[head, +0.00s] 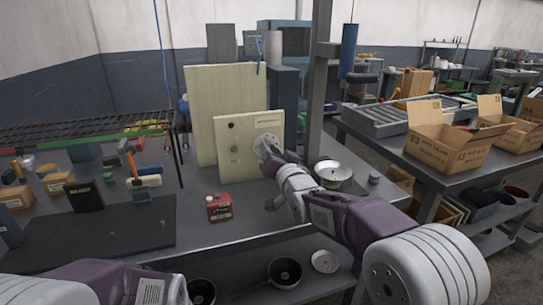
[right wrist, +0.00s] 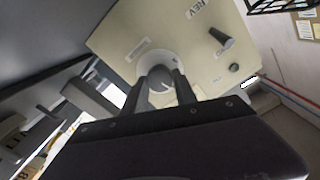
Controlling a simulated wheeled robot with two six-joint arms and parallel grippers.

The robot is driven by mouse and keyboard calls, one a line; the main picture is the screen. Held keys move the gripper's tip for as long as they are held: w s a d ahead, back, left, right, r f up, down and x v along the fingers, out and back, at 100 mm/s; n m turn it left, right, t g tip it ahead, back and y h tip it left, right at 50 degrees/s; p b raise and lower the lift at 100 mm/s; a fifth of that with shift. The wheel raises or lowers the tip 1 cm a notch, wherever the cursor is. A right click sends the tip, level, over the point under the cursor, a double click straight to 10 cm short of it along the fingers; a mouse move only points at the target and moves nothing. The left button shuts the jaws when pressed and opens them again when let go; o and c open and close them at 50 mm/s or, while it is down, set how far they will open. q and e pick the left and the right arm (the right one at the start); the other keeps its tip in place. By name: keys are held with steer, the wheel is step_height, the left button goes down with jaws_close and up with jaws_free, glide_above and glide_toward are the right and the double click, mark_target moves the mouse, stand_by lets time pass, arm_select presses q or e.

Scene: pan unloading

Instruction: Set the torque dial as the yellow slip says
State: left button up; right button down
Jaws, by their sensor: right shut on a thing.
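A cream panel (head: 234,165) stands upright on the grey bench, with a round pale dial plate (head: 270,138) at its upper right. My right gripper (head: 266,149) is at this dial. In the right wrist view, my right gripper (right wrist: 158,88) is shut on the dial's grey knob (right wrist: 158,73), one finger on each side. The pale plate (right wrist: 175,61) shows around the knob. I cannot make out a yellow slip. My left arm shows at the lower left; its gripper is out of view.
A dark mat (head: 120,245) and tools lie left. Cardboard boxes (head: 440,150) are on the right table.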

steer(key=m+b, duration=0.2)
steer(key=m, duration=0.8)
steer(key=shift+f, duration=0.1)
steer(key=shift+m, duration=0.5)
steer(key=c, duration=1)
jaws_free()
steer(key=v, duration=0.9)
